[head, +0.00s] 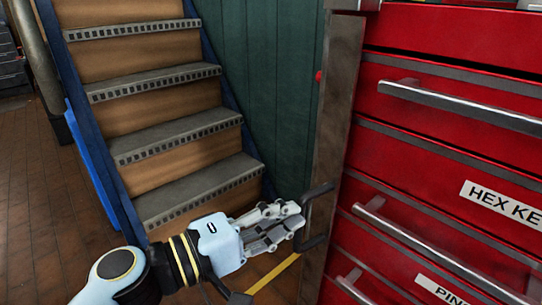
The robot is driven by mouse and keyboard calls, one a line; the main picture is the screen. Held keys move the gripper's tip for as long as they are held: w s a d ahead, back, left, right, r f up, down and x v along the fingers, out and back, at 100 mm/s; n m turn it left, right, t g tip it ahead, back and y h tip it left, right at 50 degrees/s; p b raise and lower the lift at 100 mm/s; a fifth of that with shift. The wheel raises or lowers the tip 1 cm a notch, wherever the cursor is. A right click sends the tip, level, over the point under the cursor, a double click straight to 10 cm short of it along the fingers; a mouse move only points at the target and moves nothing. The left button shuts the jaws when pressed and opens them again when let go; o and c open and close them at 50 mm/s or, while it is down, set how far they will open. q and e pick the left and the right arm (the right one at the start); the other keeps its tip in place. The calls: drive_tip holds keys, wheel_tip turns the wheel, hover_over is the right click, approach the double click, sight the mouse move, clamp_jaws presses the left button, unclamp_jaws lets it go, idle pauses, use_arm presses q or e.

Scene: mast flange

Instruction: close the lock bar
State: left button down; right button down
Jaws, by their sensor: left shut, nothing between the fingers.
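The lock bar (335,120) is a tall brown-grey metal strip at the left edge of the red tool cabinet (430,145). It stands beside the drawer fronts, and the drawer faces and pulls are uncovered. A black U-shaped handle (328,190) sticks out to the left from its lower part. My left gripper (293,218) is shut and empty, with its fingertips at the left side of the handle. I cannot tell whether they touch it. The bar's lower end is cut off by the picture. My right gripper is not in view.
Red drawers with metal pulls (460,105) fill the right side. Wooden stairs (170,140) with grey treads rise at the left, with a green panel wall (270,80) behind the bar. A yellow line (272,272) marks the floor. Brown floor (40,200) lies open at the far left.

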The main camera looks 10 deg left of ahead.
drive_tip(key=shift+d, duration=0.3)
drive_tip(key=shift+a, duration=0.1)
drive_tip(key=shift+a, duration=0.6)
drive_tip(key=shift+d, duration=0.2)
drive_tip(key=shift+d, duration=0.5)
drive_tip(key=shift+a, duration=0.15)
